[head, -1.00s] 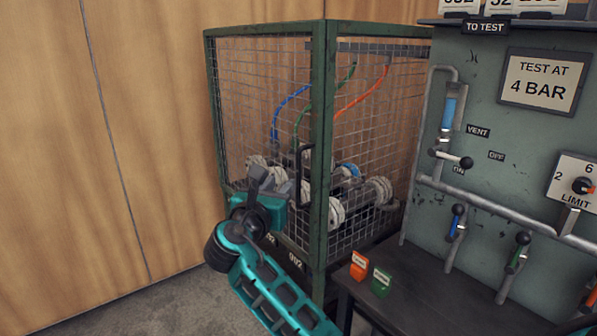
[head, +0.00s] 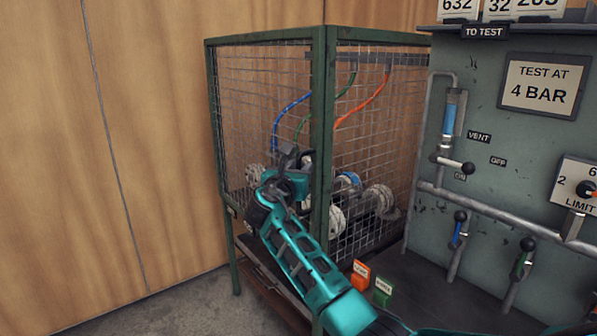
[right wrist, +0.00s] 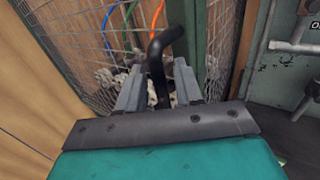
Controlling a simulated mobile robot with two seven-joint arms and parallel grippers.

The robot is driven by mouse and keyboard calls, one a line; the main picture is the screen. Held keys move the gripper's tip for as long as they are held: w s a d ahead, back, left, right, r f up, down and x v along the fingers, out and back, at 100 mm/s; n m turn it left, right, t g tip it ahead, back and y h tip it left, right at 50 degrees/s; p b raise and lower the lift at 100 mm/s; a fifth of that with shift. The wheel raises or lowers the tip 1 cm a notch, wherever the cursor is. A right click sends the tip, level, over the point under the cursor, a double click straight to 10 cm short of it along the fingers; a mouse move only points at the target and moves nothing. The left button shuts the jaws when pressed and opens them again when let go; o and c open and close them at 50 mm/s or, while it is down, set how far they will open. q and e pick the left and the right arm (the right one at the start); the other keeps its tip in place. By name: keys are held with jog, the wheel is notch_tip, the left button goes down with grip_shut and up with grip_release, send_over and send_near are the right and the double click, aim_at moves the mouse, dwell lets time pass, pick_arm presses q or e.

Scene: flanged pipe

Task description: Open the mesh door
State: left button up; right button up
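The mesh door (head: 250,100) is the green-framed wire panel on the cage's front-left side. It stands shut against the green corner post (head: 322,120). Its black bent handle (right wrist: 160,55) rises between the fingers of my right gripper (right wrist: 160,88) in the right wrist view, with space seen beside it. In the head view my right gripper (head: 287,158) is at the door's right edge, near the handle, and hides part of it. The right fingers look apart, not clamped. My left gripper is not in view.
Inside the cage are flanged pipes (head: 375,200) and blue, green and orange hoses. A grey test panel (head: 440,235) with valve levers stands at the right. Orange (head: 361,275) and green (head: 382,290) tags stand on the dark bench. Floor at the left is clear.

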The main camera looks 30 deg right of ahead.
jog(key=shift+c, duration=0.4)
grip_shut()
jog(key=shift+a, duration=0.1)
